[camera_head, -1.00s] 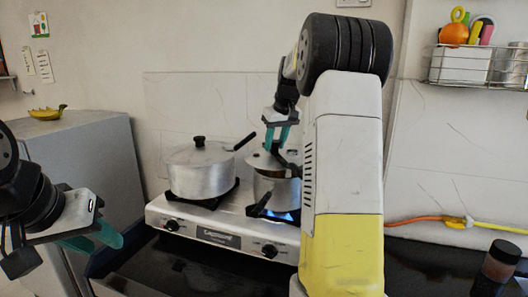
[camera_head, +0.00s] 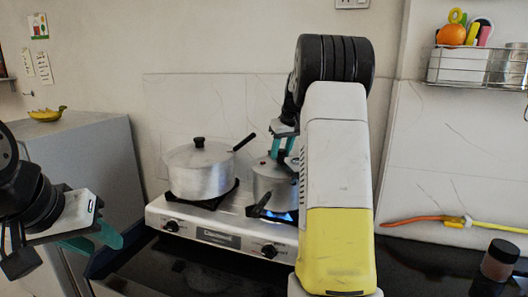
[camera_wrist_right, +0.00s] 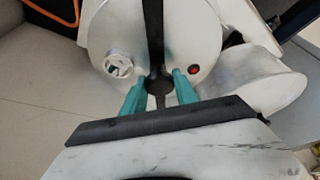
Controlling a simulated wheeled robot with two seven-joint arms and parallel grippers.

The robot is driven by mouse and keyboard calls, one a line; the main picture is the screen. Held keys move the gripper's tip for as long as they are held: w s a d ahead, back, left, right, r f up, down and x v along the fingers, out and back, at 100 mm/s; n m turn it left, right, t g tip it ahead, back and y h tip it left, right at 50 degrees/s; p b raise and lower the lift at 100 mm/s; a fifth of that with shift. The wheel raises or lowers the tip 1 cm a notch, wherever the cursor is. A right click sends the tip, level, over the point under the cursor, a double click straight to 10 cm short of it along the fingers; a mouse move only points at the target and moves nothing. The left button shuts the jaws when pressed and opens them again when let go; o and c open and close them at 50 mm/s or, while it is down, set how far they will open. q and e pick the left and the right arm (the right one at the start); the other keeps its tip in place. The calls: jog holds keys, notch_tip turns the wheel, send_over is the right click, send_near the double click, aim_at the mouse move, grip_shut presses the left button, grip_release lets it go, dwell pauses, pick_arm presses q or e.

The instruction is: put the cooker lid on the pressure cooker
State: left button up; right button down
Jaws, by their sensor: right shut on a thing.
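The pressure cooker (camera_head: 265,193) is a silver pot on the right burner, partly hidden behind my right arm. The cooker lid (camera_head: 262,163) is at its top, looking roughly level; I cannot tell whether it is fully seated. In the right wrist view the lid (camera_wrist_right: 113,38) is a silver disc with a long black handle, a white fitting and a red button. My right gripper (camera_head: 283,150) is shut on the lid's black knob, its teal fingers (camera_wrist_right: 160,85) on either side. My left gripper (camera_head: 98,240) is open and empty at the lower left, away from the stove.
A lidded silver pot (camera_head: 200,172) with a black handle stands on the left burner, close beside the cooker. The stove (camera_head: 210,232) has a blue flame under the cooker. A brown jar (camera_head: 499,260) stands at the right on the dark counter. A wire rack (camera_head: 475,65) hangs upper right.

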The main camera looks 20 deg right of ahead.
jog(key=shift+f, duration=0.25)
jog(key=c, duration=0.9)
grip_release()
jog(key=shift+c, duration=0.2)
jog(key=shift+r, duration=0.2)
jog(key=a+v, duration=0.1)
jog(key=v, duration=1.1)
jog(key=s+a+r+y, duration=0.1)
jog(key=s+a, duration=0.5)
jog(key=s, duration=0.3)
jog(key=s+a+f, duration=0.3)
jog(key=s+a, duration=0.1)
jog(key=s, duration=0.3)
jog(key=s+a+f+t, duration=0.1)
jog(key=s+a+f, duration=0.3)
jog(key=s, duration=0.3)
jog(key=s+a+f+m, duration=0.1)
jog(key=s+a+f, duration=0.3)
jog(key=s, duration=0.4)
jog(key=shift+a+t+y, duration=0.25)
jog(key=shift+t+y, duration=0.05)
jog(key=shift+t, duration=0.1)
